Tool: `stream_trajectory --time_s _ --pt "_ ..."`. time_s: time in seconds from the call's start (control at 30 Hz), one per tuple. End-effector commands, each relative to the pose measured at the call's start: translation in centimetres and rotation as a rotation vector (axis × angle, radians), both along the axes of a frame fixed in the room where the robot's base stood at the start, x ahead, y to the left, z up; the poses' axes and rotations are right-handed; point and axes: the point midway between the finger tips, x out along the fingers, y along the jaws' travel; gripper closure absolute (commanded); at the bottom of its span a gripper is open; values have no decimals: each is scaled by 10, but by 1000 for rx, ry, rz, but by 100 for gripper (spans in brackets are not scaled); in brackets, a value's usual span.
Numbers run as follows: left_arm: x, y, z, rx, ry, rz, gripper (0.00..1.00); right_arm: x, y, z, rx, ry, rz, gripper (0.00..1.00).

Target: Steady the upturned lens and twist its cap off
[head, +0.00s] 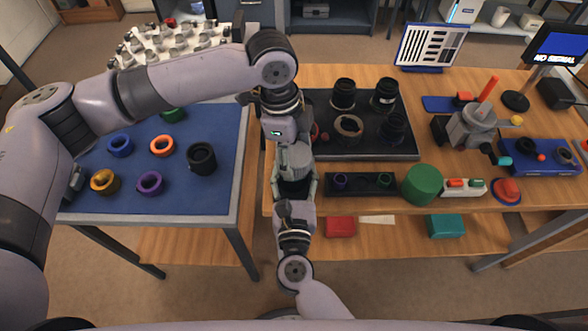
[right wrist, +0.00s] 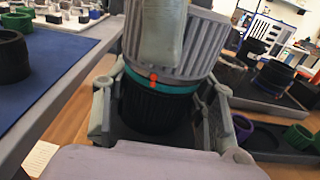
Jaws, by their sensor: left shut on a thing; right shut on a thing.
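The lens is a black ribbed barrel with a teal ring, upright in the right wrist view (right wrist: 155,107). Its grey ribbed cap (right wrist: 205,45) sits on top, slightly tilted in the picture. One red dot on the cap's lower edge lies just above another on the teal ring. My right gripper (right wrist: 163,112) has its fingers on both sides of the black barrel and is shut on it. My left gripper (head: 294,150) comes from above and is shut on the cap; one pale finger covers part of the cap. In the head view the lens is mostly hidden between the grippers.
A blue-topped table (head: 215,130) on the left holds coloured rings and a black cylinder (head: 202,158). Right of my grippers, a dark tray (head: 408,155) carries several black lens parts. A black ring holder (head: 360,187) and green cylinder (head: 422,184) stand near the wooden table's front edge.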

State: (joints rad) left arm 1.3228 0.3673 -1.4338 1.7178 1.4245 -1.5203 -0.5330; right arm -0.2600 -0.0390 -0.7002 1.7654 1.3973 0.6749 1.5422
Motion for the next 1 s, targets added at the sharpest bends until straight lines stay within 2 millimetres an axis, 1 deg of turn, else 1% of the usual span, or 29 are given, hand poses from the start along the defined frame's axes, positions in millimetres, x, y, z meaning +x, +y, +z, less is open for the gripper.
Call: stream_trajectory --time_s 0.03,0.37,0.47,0.7,1.0 --pt "0 0 0 -1 -1 -1 66 0 1 0 0 0 2 71" --pt "0 -1 0 -1 -1 -1 66 0 1 0 0 0 2 93" --pt "0 -1 0 -2 -1 18 66 0 1 0 0 0 3 94" --pt "-1 0 0 -1 1 213 66 0 1 0 0 0 2 94" --pt "0 0 0 0 0 235 66 0 1 0 0 1 2 94"
